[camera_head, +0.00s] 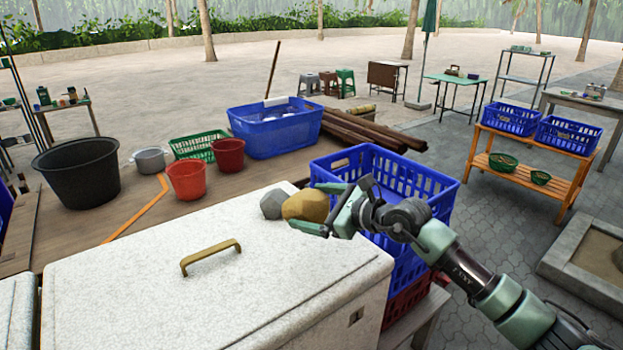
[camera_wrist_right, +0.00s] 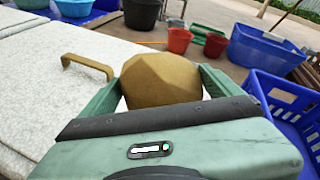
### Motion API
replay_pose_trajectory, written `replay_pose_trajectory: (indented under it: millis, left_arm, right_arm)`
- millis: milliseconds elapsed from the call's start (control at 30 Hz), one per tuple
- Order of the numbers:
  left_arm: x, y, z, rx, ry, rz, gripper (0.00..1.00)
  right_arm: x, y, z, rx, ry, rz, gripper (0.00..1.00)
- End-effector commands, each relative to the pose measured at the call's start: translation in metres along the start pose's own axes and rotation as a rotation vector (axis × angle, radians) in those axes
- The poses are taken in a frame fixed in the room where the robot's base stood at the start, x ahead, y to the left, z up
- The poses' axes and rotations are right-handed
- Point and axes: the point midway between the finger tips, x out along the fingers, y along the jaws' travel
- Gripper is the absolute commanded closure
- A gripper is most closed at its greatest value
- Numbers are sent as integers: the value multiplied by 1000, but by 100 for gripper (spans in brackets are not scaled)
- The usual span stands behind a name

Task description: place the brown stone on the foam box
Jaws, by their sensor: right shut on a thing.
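The brown stone (camera_head: 306,206) is a rounded yellow-brown lump at the far right corner of the white foam box (camera_head: 210,290). In the right wrist view the stone (camera_wrist_right: 160,80) sits between the two green fingers. My right gripper (camera_head: 325,208) is shut on it. The stone is over or on the box lid; I cannot tell whether its underside touches. A grey stone (camera_head: 272,204) lies on the lid just left of the brown one. The lid has a brass handle (camera_head: 210,256). My left gripper is not in view.
A wooden platform behind holds a black tub (camera_head: 78,172), red buckets (camera_head: 187,180) and a blue bin (camera_head: 275,128). The middle of the foam lid is free around the handle.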

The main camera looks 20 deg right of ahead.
Motion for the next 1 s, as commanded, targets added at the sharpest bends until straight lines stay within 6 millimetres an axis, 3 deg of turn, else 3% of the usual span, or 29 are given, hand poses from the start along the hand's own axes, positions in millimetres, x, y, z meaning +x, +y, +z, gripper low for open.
replay_pose_trajectory:
  millis: [200,433,700,1000]
  left_arm:
    - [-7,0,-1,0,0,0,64]
    - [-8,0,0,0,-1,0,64]
    - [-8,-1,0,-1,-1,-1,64]
    - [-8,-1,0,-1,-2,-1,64]
  right_arm:
    - [10,10,-29,0,-10,-6,80]
    - [14,15,-42,-2,-12,-6,80]
    - [24,27,-72,-2,-11,-6,80]
    - [25,28,-76,-3,-12,-7,80]
